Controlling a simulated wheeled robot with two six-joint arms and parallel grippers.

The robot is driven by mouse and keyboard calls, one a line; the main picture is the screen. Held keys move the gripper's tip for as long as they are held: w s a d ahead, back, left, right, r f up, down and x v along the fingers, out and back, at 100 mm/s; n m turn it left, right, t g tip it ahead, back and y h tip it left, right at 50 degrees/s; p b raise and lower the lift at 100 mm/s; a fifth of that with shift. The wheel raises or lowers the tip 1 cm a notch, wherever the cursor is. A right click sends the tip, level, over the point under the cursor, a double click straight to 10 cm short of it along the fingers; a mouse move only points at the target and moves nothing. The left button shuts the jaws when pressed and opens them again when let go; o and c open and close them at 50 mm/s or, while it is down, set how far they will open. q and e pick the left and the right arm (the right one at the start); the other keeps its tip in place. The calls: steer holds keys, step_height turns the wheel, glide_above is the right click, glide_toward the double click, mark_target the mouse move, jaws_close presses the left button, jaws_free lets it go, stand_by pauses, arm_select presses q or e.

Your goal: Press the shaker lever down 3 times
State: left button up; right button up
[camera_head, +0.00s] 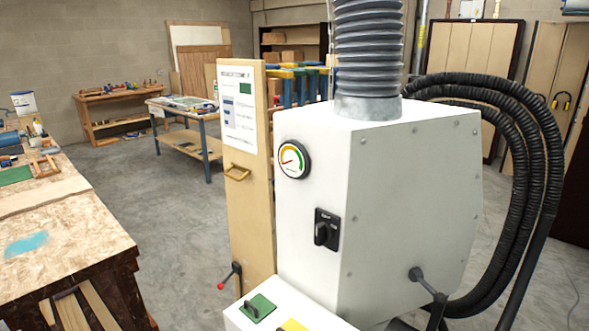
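A white dust-extractor-like machine (405,200) stands in the middle right. A black lever with a red ball tip (221,286) sticks out low at the left, by the foot of a wooden panel (250,210); its tip points down and left. A second black lever (428,284) is on the machine's right face, slanting down and right, its lower part near the bottom edge. I cannot tell from labels which one is the shaker lever. Neither of my grippers shows in this view, and nothing is seen touching either lever.
The machine carries a gauge (294,160), a black rotary switch (326,230) and a grey duct (368,50). Black hoses (548,180) curve down at the right. A white box with a green handled plate (258,308) is in front. A workbench (60,225) stands left, with clear floor between.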

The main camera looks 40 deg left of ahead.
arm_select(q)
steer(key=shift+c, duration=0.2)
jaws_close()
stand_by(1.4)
